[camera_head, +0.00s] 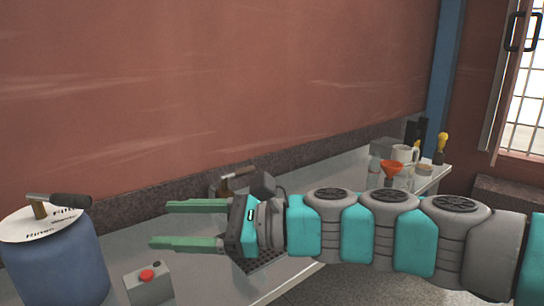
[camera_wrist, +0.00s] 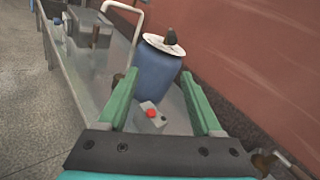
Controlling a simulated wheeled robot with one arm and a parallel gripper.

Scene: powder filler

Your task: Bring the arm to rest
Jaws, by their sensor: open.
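My gripper (camera_head: 165,224) stretches to the left over the counter in the head view, with its two green fingers spread wide and nothing between them. The teal and grey links of my arm reach in from the right. In the wrist view my gripper (camera_wrist: 162,98) frames a grey box with a red button. A blue drum (camera_head: 55,258) with a white lettered lid stands left of the fingertips; it also shows in the wrist view (camera_wrist: 155,75). The fingers appear apart from the drum. My gripper and arm hide part of the counter.
The button box (camera_head: 148,283) sits on the grey counter (camera_head: 310,180). An orange funnel (camera_head: 391,168), a white mug (camera_head: 405,153) and jars stand at the counter's far right. A red-brown wall (camera_head: 220,90) runs behind it. Open floor (camera_wrist: 35,130) lies left in the wrist view.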

